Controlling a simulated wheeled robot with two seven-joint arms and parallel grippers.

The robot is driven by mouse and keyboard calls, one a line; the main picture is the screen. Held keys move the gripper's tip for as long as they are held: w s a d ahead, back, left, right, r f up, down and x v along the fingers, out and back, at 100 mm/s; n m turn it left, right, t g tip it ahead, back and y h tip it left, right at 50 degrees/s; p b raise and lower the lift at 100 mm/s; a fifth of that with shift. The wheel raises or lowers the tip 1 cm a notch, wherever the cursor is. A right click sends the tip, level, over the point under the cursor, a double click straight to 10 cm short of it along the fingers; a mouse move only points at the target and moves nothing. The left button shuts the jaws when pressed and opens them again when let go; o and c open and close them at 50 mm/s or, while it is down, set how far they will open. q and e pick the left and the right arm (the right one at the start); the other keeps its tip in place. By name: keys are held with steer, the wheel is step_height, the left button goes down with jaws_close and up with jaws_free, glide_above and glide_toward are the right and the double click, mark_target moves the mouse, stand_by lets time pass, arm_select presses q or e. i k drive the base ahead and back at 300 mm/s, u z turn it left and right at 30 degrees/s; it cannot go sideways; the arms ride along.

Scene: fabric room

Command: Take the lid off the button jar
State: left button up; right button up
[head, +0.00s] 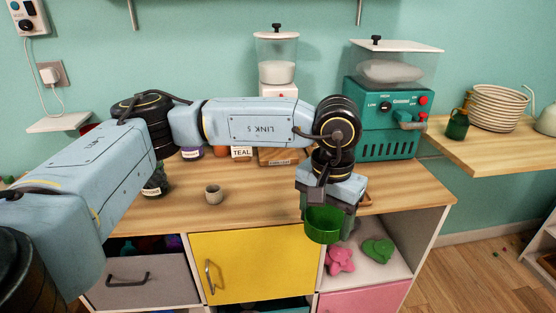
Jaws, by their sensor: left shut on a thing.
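A small dark jar (155,182) with a pale label that seems to read BUTTONS stands at the left of the wooden worktop. My left arm covers part of it, and I cannot tell whether a lid is on it. My left gripper (325,207) points down at the front edge of the worktop, far to the right of the jar. It is shut on a green, round, hollow cap-like thing (322,226), which looks like a lid and hangs in front of the cabinet. My right gripper is not in view.
A TEAL label (241,152) and other containers are partly behind my arm. A teal machine (388,120) stands at the back right. Pink and green shapes (377,250) lie on an open shelf.

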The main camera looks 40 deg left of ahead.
mark_target(158, 185)
steer(key=u, duration=0.6)
steer(key=i, duration=1)
steer(key=u, duration=0.8)
